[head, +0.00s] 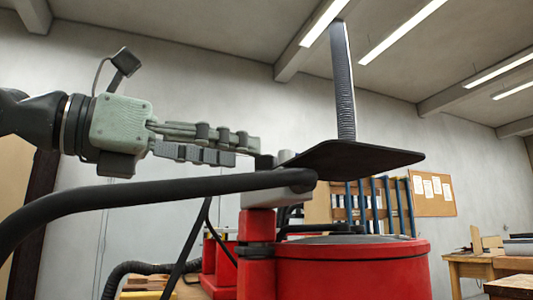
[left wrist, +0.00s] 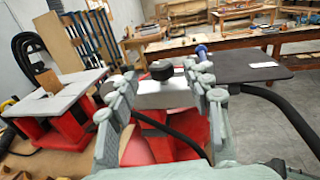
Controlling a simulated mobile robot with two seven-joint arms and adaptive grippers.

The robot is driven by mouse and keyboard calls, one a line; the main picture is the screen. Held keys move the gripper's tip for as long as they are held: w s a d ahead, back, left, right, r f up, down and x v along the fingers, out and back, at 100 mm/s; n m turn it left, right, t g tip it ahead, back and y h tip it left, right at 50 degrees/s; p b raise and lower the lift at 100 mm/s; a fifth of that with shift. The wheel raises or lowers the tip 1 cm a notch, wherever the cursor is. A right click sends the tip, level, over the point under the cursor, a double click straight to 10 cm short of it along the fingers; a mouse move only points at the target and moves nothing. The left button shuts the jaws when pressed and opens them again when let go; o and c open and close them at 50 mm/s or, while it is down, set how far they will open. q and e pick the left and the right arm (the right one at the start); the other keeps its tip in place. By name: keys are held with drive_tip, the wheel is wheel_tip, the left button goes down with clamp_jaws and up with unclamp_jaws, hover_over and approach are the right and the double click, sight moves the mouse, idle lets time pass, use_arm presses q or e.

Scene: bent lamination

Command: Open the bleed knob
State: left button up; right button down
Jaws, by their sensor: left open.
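A small black knob (left wrist: 162,70) sits on a pale grey block (left wrist: 165,92) in the left wrist view, between and just beyond my open fingertips. I take it to be the bleed knob. In the head view the knob (head: 265,161) is a dark shape at the left end of the grey block (head: 280,188), partly hidden. My left gripper (head: 250,149) comes in level from the left, with its fingertips close to the knob. It is open and holds nothing. Whether a finger touches the knob I cannot tell. My right gripper is not in view.
A flat black plate (head: 355,158) stands out right of the block, above a red machine body (head: 350,275). A thick black hose (head: 130,195) runs in from the left beneath the gripper. A ribbed column (head: 343,80) rises behind.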

sight(266, 159)
use_arm(q)
drive_tip(key=x, duration=0.5)
drive_tip(key=shift+d+p, duration=0.15)
drive_tip(key=shift+p, duration=0.15)
drive_tip(key=shift+w+d, duration=0.25)
drive_tip(key=shift+d, duration=0.05)
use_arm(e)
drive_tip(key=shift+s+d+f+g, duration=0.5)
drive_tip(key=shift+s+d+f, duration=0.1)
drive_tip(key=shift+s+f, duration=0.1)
use_arm(q)
drive_tip(key=shift+c, duration=0.6)
clamp_jaws()
drive_tip(key=shift+f, duration=0.1)
